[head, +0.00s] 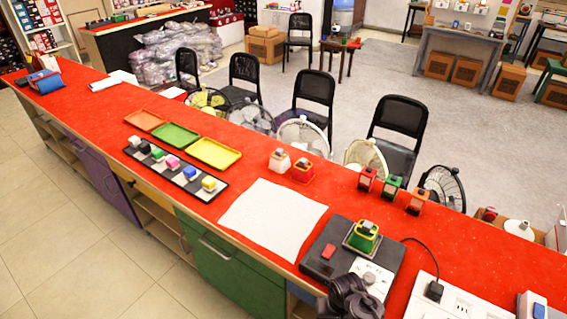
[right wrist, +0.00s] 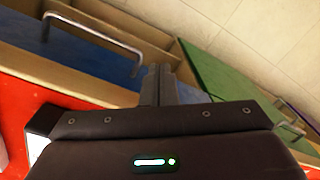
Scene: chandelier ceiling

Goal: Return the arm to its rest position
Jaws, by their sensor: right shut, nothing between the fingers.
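My right gripper (right wrist: 159,72) shows in the right wrist view with its two dark fingers together and nothing between them. It is over the front edge of the red counter, with drawer fronts, a metal handle (right wrist: 137,68) and floor tiles beyond the fingers. In the head view a dark, rounded part of my arm (head: 350,299) shows at the bottom, in front of the black device (head: 322,262). Its fingers cannot be made out there. My left gripper is in neither view.
The red counter (head: 345,197) runs across the head view. It holds a white sheet (head: 272,215), a yellow tray (head: 215,153), a green tray (head: 174,136), an orange tray (head: 145,120), and a checkered strip (head: 133,152) with coloured blocks. A green-and-red container (head: 363,238) stands on the black device.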

